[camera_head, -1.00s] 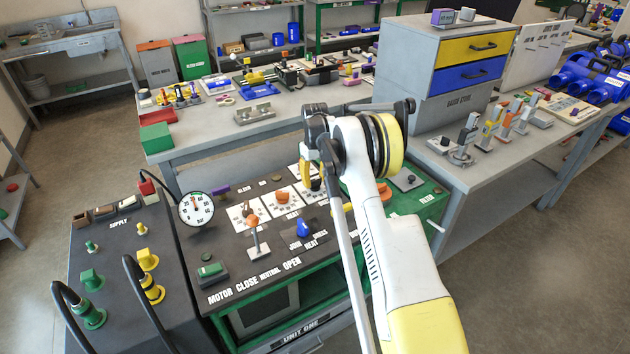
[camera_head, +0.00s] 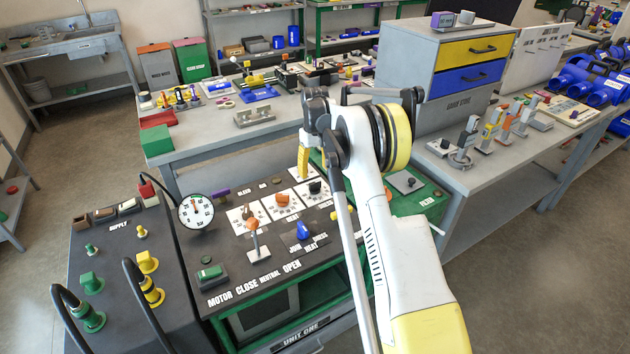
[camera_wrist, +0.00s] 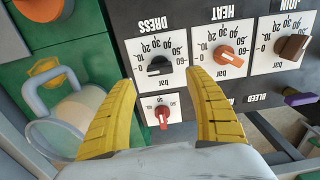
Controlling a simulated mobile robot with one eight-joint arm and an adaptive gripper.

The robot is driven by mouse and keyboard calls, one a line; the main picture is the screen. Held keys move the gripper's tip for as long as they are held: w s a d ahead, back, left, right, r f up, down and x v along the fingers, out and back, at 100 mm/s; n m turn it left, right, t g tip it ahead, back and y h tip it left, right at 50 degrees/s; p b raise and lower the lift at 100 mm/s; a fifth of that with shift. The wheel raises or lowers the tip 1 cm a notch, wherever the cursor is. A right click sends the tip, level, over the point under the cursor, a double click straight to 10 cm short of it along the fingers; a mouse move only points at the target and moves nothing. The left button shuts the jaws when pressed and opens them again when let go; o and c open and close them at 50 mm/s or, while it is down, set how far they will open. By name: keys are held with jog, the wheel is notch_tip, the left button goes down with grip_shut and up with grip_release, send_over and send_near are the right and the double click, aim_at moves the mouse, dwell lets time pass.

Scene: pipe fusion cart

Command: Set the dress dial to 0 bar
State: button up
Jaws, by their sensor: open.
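The dress dial (camera_wrist: 158,66) is a black knob on a white scale plate under the word DRESS, upside down in the wrist view. Its bar lies roughly sideways, its end towards the low numbers at the left; I cannot read the exact value. In the head view the dress dial (camera_head: 315,187) shows beside my arm. My gripper (camera_wrist: 162,80) is open and empty, its yellow fingers apart, with the knob framed between and beyond the tips. In the head view my gripper (camera_head: 303,163) is above the panel, apart from the dial.
The orange heat dial (camera_wrist: 225,55) and brown join dial (camera_wrist: 293,47) sit beside the dress dial. A small red dial (camera_wrist: 161,113) is between my fingers. An upright lever (camera_head: 254,240), blue knob (camera_head: 303,231) and round gauge (camera_head: 196,210) stand on the cart.

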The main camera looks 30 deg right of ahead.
notch_tip(320, 180, up, 6)
dwell(0.6)
notch_tip(320, 180, up, 12)
jog(key=t, duration=0.2)
send_over(315, 183)
jog(key=s+a, duration=0.6)
jog(key=a, duration=0.1)
jog(key=s+a+r+t, duration=0.1)
jog(key=s+a+r, duration=0.5)
jog(key=s, duration=0.3)
jog(key=s+a+f+t, duration=0.2)
jog(key=s+a, duration=0.2)
jog(key=s, duration=0.7)
jog(key=s+a+f+t, duration=0.2)
jog(key=s+a+f, duration=0.1)
jog(key=s, duration=0.9)
jog(key=shift+s+a+f+m, duration=0.2)
jog(key=shift+s+a+m, duration=0.1)
jog(key=shift+a, duration=0.4)
